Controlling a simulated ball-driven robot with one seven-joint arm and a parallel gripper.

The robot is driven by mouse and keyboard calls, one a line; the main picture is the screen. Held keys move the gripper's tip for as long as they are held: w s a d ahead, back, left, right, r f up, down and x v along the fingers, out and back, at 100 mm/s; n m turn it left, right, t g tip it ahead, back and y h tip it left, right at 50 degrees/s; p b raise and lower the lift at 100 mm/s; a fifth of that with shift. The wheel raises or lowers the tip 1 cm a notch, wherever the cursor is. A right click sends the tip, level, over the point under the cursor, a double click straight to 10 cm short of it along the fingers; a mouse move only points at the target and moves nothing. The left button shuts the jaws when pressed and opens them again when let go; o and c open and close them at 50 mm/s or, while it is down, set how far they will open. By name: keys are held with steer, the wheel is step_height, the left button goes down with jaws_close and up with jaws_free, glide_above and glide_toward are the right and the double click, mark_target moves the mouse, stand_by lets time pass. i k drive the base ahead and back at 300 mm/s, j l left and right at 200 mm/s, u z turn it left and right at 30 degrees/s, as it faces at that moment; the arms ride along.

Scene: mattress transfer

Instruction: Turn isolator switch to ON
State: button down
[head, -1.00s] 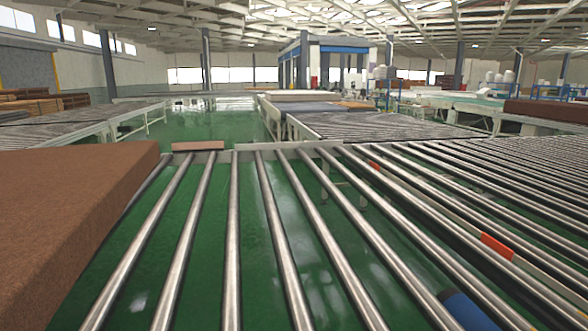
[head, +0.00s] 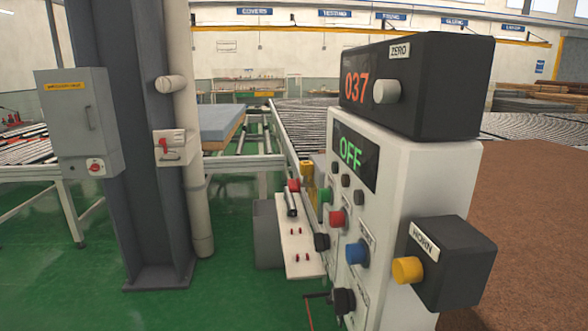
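A grey wall box (head: 79,120) with a yellow label hangs on the dark steel column, and a red rotary switch (head: 96,166) sits on its lower front. A smaller pale box with a red handle (head: 168,150) is mounted just right of the column. I cannot read which control is the isolator switch. My gripper is not in view.
A black box (head: 460,85) showing "037" tops the panel, and a black horn box (head: 455,262) with a yellow button juts from its side. The steel column (head: 140,200) and a pipe stand left. A brown mattress lies at right. Green floor is open at lower left.

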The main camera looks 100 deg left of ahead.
mark_target(295, 186)
steer(key=u, duration=2.45)
